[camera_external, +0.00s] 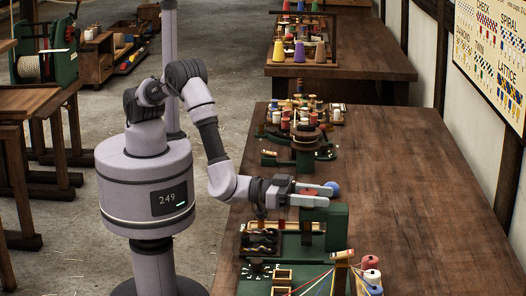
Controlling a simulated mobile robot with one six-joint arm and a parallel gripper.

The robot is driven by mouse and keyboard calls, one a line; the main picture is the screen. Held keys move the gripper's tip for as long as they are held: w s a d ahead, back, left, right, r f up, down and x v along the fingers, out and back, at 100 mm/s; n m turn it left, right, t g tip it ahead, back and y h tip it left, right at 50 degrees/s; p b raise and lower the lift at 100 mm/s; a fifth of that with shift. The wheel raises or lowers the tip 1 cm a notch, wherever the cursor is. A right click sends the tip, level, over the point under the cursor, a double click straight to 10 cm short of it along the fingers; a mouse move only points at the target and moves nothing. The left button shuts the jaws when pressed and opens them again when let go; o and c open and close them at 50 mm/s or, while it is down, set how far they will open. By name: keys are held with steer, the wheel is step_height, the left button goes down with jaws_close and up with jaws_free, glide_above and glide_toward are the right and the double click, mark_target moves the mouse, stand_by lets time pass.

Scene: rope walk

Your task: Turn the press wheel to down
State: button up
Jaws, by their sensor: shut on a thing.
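My gripper (318,194) reaches in from the left over the front part of the long table. Its two pale fingers are closed about a blue ball-shaped knob (333,187), which shows at the fingertips. The knob seems to belong to the press wheel; the wheel's rim and its setting are hidden or too small to make out. A green press-like block (327,224) stands below and beside the fingers. Just left of it is a low green frame (281,239) with wooden parts.
Beyond my gripper, a round wooden turntable-like stand (306,137) and several spools (297,110) stand on the table (395,190). Nearer are a green board with pegs (262,284) and red and white bobbins (371,270) with threads. The table's right side is bare.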

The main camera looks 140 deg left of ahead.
steer(key=m+h+b, duration=0.1)
steer(key=m+t+h, duration=0.1)
steer(key=t+h+b, duration=0.1)
steer(key=h, duration=0.1)
steer(key=shift+w+d+f+m+b, duration=0.2)
steer(key=shift+f+m+b, duration=0.1)
steer(key=shift+m, duration=0.1)
steer(key=m+h, duration=0.1)
steer(key=m+h+b, duration=0.1)
steer(key=t+h, duration=0.1)
steer(key=shift+d+r+m+h+b, duration=0.2)
steer(key=shift+d+m+h+b, duration=0.1)
steer(key=shift+m+h, duration=0.1)
steer(key=m+h, duration=0.2)
steer(key=h, duration=0.1)
steer(key=d+m+h, duration=0.1)
steer(key=m+h, duration=0.1)
steer(key=h, duration=0.2)
steer(key=shift+r, duration=0.1)
steer(key=shift+s+d+m+g+h, duration=0.1)
steer(key=shift+d+m+g+h, duration=0.2)
steer(key=shift+m+g+h, duration=0.6)
steer(key=shift+s+d+m+g+h, duration=0.1)
steer(key=shift+d+m+g+h, duration=0.25)
steer(key=shift+m+h, duration=1)
steer(key=shift+c, duration=0.2)
steer(key=shift+r+h, duration=0.1)
steer(key=shift+h, duration=0.45)
steer(key=o, duration=1.4)
